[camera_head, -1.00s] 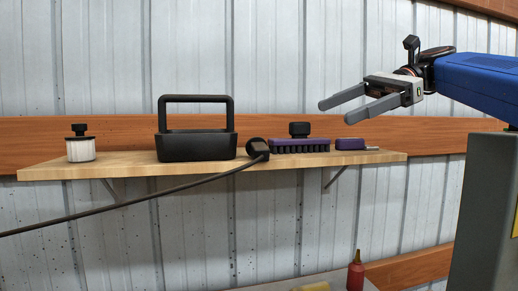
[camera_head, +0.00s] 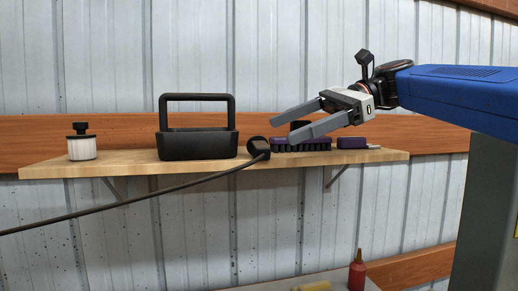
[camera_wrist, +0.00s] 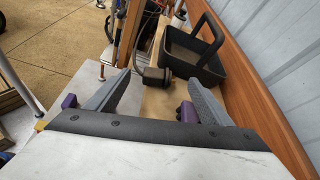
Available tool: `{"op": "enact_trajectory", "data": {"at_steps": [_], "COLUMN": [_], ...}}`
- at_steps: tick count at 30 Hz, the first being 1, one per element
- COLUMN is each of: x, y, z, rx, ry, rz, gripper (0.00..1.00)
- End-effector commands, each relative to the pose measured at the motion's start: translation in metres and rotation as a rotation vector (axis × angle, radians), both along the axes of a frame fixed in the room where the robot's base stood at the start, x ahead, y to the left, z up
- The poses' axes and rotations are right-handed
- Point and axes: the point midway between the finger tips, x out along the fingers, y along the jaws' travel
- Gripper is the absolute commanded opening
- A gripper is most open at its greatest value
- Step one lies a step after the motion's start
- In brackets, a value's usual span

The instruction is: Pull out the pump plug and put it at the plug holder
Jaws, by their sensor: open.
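A black plug (camera_head: 258,148) with a thick black cable (camera_head: 130,205) sits at the front edge of the wooden shelf, and the cable runs down to the lower left. It also shows in the wrist view (camera_wrist: 156,76), between and beyond my fingertips. My gripper (camera_head: 281,130) is open and empty, above and to the right of the plug, its fingers pointing left. Its fingers also show in the wrist view (camera_wrist: 159,77). I cannot tell which object is the plug holder.
A red bottle (camera_head: 357,272) stands below.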

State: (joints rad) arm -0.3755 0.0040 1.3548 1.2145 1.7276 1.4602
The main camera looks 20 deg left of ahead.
Motion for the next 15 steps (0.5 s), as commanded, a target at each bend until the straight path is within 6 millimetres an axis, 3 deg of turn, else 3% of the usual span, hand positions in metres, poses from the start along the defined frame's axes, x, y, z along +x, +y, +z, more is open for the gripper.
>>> {"op": "enact_trajectory", "data": {"at_steps": [15], "x": [-0.021], "y": [0.043], "z": [-0.016], "rx": [0.0], "ry": [0.0], "rz": [0.001], "gripper": [0.74]}}
